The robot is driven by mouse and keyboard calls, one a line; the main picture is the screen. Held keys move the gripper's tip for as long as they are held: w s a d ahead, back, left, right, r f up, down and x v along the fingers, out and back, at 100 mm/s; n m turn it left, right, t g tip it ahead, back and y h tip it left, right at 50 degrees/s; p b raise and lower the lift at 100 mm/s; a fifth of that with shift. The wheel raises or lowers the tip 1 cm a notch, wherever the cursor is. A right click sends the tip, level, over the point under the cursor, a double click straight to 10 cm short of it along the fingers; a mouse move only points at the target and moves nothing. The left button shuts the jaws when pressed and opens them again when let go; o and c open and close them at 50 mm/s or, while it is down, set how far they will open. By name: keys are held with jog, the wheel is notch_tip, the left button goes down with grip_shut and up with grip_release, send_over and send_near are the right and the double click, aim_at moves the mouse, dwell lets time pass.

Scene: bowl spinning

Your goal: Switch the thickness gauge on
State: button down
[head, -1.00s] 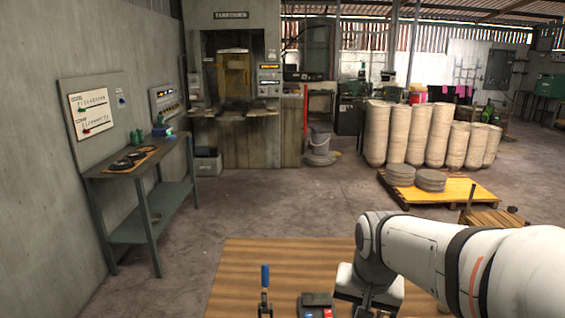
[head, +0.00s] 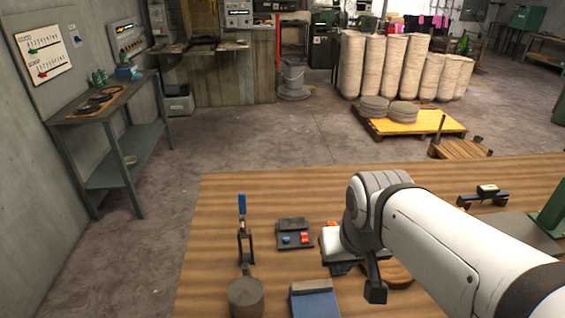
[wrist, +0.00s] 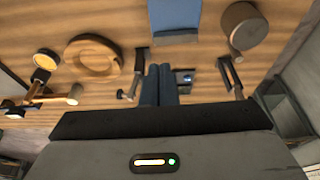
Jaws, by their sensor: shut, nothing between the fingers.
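My gripper (wrist: 159,72) is shut and empty in the wrist view, its two dark fingers side by side. Its fingertips are hidden or hard to make out in the head view. I cannot tell for sure which object is the thickness gauge. A small dark stand with a pale, display-like top (head: 486,189) is at the right of the table in the head view, well apart from my arm. A round pale-faced piece (wrist: 45,61) is left in the wrist view. A dark box with blue and red buttons (head: 294,234) lies left of my wrist, partly hidden behind my fingers in the wrist view.
On the wooden table (head: 215,215) stand a blue-handled clamp (head: 243,225), a grey cylinder (head: 245,295), a blue block (head: 315,301) and a round wooden piece (head: 398,274). A green stand (head: 553,215) is at the right edge. The table's back left is bare.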

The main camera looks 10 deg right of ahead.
jog(key=w+f+b, duration=0.1)
jog(key=w+b, duration=0.2)
jog(key=w, duration=0.9)
jog(key=g+b, duration=0.1)
jog(key=b, duration=0.1)
send_over(304, 235)
jog(key=s, duration=0.3)
notch_tip(304, 235, down, 5)
jog(key=shift+a+f, duration=0.1)
jog(key=shift+f, duration=0.05)
jog(key=shift+f, duration=0.1)
jog(key=f, duration=0.4)
jog(key=w+f+p, duration=0.1)
jog(key=f, duration=0.4)
jog(key=w+f, duration=0.1)
jog(key=f, duration=0.3)
jog(key=shift+w+f+p, duration=0.25)
jog(key=shift+f+p, duration=0.05)
jog(key=shift+p, duration=0.1)
